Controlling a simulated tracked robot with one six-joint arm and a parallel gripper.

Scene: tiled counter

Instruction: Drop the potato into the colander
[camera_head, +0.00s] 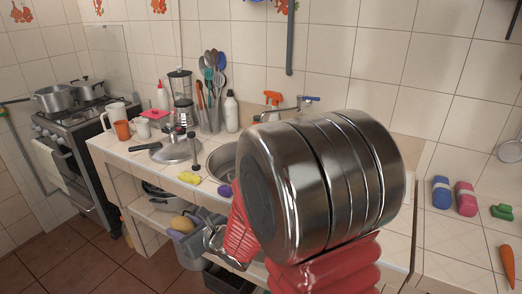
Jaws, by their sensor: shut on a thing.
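A tan, rounded potato (181,222) shows left of my arm, in front of the lower part of the counter. My gripper (190,228) reaches left from the red sleeve of my arm and appears shut on the potato, with pale grey finger parts beside it. A grey metal vessel (192,256) is just below the gripper. I cannot tell whether it is the colander, as no holes show clearly. My own large metal arm joint covers the middle right of the view and may hide more.
The tiled counter holds a lidded pan (176,149), a sink (222,163), a yellow sponge (189,177) and a utensil holder (209,120). A shelf below holds metal cookware (157,191). A carrot (508,264) lies at right. Floor (85,262) at lower left is clear.

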